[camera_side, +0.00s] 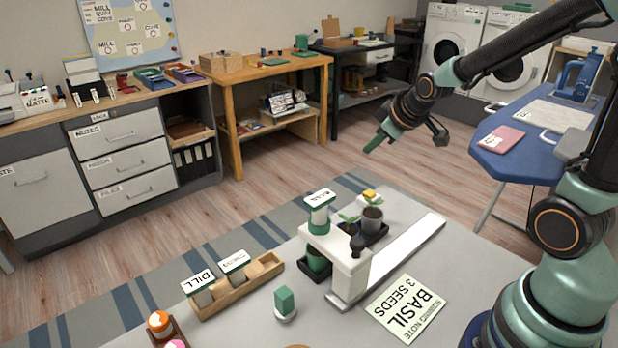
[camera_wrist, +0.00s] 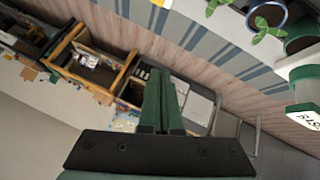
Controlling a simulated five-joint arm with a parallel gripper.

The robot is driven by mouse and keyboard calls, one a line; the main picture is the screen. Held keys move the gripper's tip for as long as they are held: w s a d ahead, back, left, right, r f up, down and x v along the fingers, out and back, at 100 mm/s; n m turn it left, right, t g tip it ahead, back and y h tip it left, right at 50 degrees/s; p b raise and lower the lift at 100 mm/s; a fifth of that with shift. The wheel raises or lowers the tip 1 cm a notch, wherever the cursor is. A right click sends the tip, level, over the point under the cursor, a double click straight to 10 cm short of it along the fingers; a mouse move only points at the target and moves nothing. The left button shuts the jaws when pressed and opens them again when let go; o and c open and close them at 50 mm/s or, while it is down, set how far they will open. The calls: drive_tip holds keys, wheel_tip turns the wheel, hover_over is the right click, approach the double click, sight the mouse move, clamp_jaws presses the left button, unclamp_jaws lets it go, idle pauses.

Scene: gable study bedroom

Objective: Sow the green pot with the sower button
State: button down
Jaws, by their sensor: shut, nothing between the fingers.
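The white sower (camera_side: 347,262) stands on the grey table, with a labelled seed container (camera_side: 319,216) with a green band on top. The green pot (camera_side: 317,261) sits low beneath the sower's head, partly hidden by it. A sowing note (camera_side: 406,309) reads "BASIL 3 SEEDS". My gripper (camera_side: 372,147) is shut and empty, raised above and behind the sower, touching nothing. In the wrist view its green fingers (camera_wrist: 161,102) lie together.
A wooden rack (camera_side: 236,286) holds labelled containers, one reading "DILL". A green block on a white base (camera_side: 284,302) stands front-centre. An orange-capped jar (camera_side: 159,323) is at front left. The air around my gripper is clear.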

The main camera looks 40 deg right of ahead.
drive_tip(key=n+h, duration=0.1)
drive_tip(key=n, duration=0.1)
hover_over(372, 195)
drive_tip(key=shift+t, duration=0.4)
wheel_tip(372, 195, down, 6)
drive_tip(key=shift+d+r, duration=0.1)
drive_tip(key=shift+d, duration=0.05)
drive_tip(key=shift+f, duration=4.4)
drive_tip(key=shift+f, duration=0.4)
drive_tip(key=shift+f, duration=0.45)
drive_tip(key=shift+r, duration=0.85)
drive_tip(key=shift+r, duration=0.1)
